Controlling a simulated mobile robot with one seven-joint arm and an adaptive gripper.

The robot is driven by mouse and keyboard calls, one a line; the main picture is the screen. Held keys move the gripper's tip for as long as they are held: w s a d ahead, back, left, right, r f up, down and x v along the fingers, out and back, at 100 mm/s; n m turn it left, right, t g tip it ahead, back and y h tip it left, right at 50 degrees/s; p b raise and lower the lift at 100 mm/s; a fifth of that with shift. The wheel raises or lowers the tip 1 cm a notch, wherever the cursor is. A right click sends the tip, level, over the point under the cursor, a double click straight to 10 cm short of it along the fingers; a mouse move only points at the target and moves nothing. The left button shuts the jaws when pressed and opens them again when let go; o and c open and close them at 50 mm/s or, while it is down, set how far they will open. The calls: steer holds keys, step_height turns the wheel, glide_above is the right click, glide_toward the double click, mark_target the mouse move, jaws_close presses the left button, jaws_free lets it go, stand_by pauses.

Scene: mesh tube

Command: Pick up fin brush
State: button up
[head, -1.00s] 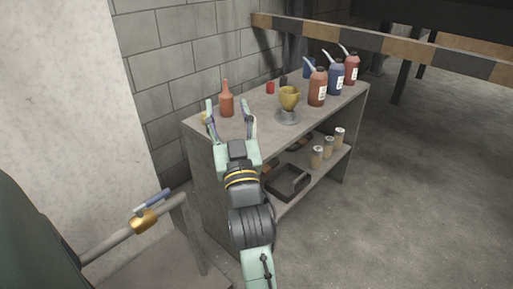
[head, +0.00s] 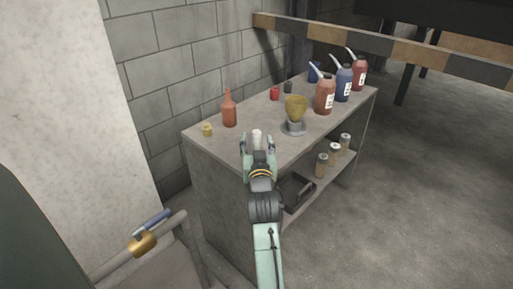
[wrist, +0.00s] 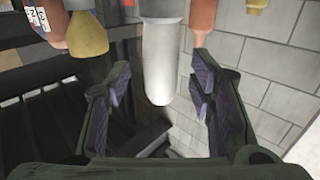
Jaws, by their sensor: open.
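I cannot tell for certain which thing is the fin brush. A white rounded cylinder (head: 257,138) stands near the cabinet's front edge. It shows between my finger pads in the wrist view (wrist: 160,55), where things hang upside down. A yellow flared piece (head: 296,106), brush-like, stands on a grey round foot to the right of it; it is left of the white cylinder in the wrist view (wrist: 88,35). My gripper (head: 257,148) is open, its fingers (wrist: 160,85) on either side of the white cylinder in view. Contact with it does not show.
The grey cabinet top (head: 205,142) also holds an orange bottle (head: 229,112), a small yellow jar (head: 207,130), a red can (head: 275,94) and spouted bottles (head: 325,96) at the right. A block wall (head: 170,70) stands behind. Jars and a black tray are on the lower shelf.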

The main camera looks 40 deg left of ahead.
steer(key=shift+x, duration=0.95)
jaws_close()
